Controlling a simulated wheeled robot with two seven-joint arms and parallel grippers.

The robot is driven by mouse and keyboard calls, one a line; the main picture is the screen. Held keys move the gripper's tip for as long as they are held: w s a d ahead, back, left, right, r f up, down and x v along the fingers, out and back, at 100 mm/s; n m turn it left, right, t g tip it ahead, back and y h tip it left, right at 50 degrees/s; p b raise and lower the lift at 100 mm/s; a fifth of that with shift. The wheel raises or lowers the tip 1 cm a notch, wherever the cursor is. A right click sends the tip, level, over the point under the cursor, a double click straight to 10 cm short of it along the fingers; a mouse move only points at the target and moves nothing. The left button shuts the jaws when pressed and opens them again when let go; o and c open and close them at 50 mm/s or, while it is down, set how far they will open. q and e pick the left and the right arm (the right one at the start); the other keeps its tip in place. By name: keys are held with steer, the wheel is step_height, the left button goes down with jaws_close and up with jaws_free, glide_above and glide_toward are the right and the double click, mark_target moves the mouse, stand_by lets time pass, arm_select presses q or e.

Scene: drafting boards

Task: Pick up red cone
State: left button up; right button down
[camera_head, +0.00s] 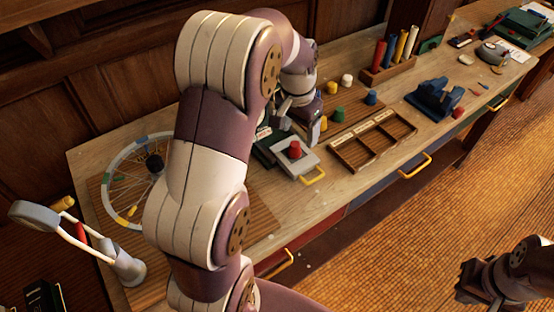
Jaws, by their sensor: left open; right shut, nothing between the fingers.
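The small red cone (294,150) stands upright on a pale grey block with a yellow handle (301,162), near the middle of the bench. My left gripper (289,122) is above and just behind the cone, apart from it, open and with nothing seen in it. Its fingers are partly hidden by my own arm and hard to make out. My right gripper (474,284) is at the lower right over the floor, away from the bench, shut and empty.
A divided wooden tray (351,155) lies right of the block, with green, yellow, white and blue pieces behind it. A spoked wheel (128,185) lies at left, partly behind my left arm. A dark blue stand (434,98) and a rack of coloured rolls (386,70) stand further right.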

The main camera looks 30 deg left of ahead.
mark_target(295, 144)
arm_select(q)
steer(key=w+a+f, duration=0.1)
steer(key=f, duration=0.3)
steer(key=w+a+f+p, duration=0.1)
steer(key=w+f, duration=0.1)
steer(key=f, duration=0.2)
steer(key=w+a+f+p, duration=0.1)
steer(key=w+f, duration=0.1)
steer(key=f, duration=0.2)
steer(key=shift+w+a+f, duration=0.1)
steer(key=shift+a+f, duration=0.05)
steer(key=shift+a, duration=0.1)
steer(key=shift+f, duration=0.4)
steer(key=c, duration=1.2)
arm_select(e)
steer(key=shift+w+d+r, duration=0.15)
steer(key=shift+w+r, duration=0.2)
steer(key=shift+r, duration=0.1)
